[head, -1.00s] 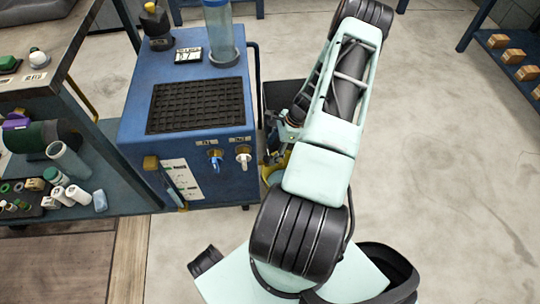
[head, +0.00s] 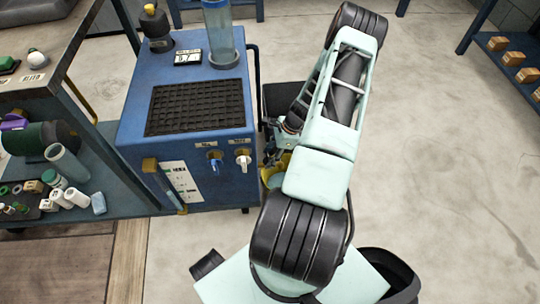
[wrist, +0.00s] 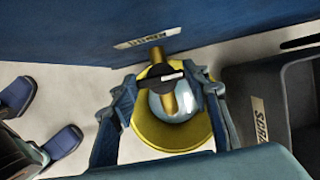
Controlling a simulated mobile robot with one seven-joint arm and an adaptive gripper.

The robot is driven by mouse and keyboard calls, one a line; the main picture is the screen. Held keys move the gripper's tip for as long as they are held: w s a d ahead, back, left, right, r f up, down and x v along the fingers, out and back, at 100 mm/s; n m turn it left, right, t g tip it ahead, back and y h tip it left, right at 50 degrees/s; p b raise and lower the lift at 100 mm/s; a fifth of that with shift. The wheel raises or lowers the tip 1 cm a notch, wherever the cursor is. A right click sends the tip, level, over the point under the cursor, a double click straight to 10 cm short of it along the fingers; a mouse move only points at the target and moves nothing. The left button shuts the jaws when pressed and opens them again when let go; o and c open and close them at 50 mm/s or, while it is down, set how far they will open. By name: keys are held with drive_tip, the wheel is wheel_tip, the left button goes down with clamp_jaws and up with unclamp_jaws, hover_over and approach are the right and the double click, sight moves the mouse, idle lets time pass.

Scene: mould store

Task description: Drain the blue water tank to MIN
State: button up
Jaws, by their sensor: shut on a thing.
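The blue water tank (head: 190,95) is a blue cabinet with a dark grille on top. A slim level gauge (head: 166,187) with a white scale plate is on its front left; I cannot read the level or marks. In the wrist view, a brass drain valve (wrist: 158,54) with a black handle (wrist: 157,82) sticks out from the tank's blue side, below a small label. My gripper (wrist: 160,80) is shut on the black handle, one finger at each end. Below is a yellow bucket (wrist: 150,126) with a shiny, watery patch inside. In the head view my arm partly hides the bucket (head: 268,178).
A dark bin (wrist: 265,100) stands right of the bucket. Blue (head: 216,164) and white (head: 243,160) taps are on the tank's front. A clear cylinder (head: 219,35) stands on top. A cluttered bench (head: 95,160) is at left.

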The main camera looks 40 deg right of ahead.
drive_tip(key=shift+s+a+r+m+t+p, duration=0.15)
drive_tip(key=shift+m+t+p, duration=0.25)
drive_tip(key=shift+m, duration=0.6)
drive_tip(key=m+h, duration=0.1)
drive_tip(key=m, duration=0.2)
drive_tip(key=shift+t, duration=0.4)
drive_tip(key=o, duration=1.2)
drive_tip(key=shift+h, duration=0.3)
drive_tip(key=shift+c, duration=0.2)
drive_tip(key=v, duration=1.1)
drive_tip(key=shift+d+r, duration=0.2)
drive_tip(key=shift+r, duration=0.2)
